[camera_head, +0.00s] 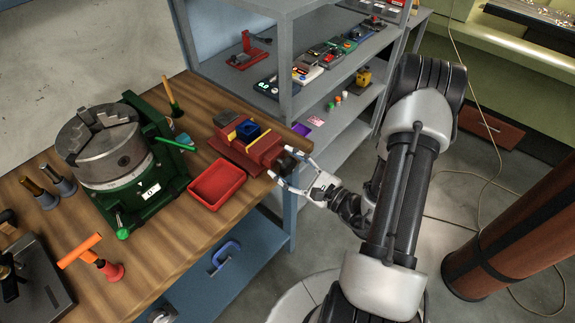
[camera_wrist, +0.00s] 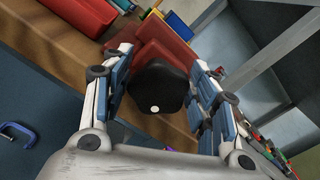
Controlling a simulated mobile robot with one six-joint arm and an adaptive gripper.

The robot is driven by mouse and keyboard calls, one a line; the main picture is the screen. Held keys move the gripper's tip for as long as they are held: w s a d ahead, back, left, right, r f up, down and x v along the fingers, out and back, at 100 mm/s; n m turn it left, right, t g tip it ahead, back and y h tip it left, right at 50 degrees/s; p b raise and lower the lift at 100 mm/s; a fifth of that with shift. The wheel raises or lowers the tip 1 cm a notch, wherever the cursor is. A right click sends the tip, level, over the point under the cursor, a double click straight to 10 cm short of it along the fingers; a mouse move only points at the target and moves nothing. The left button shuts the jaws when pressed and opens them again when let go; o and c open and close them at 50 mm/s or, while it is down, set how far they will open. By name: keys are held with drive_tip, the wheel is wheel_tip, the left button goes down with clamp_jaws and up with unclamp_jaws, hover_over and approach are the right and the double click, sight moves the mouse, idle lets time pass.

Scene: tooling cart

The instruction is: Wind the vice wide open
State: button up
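The red vice (camera_head: 250,149) sits at the right end of the wooden bench, with yellow jaw faces and a blue block (camera_head: 248,130) between its jaws. Its dark handle knob (camera_head: 286,163) points out past the bench edge. In the wrist view the black knob (camera_wrist: 158,88) with a white dot lies between my fingers, in front of the red vice body (camera_wrist: 163,42). My gripper (camera_head: 287,170) is open around the knob, with one finger on each side. A narrow gap shows beside the knob at the left finger; contact at the right finger is unclear.
A red tray (camera_head: 217,184) lies just left of the vice. A green-based chuck (camera_head: 110,150) stands farther left, with a green-handled tool near it. A grey shelf unit (camera_head: 300,85) with several small items stands behind. Open floor lies right of the bench.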

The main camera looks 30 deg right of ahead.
drive_tip(key=shift+o, duration=0.7)
drive_tip(key=shift+m, duration=0.3)
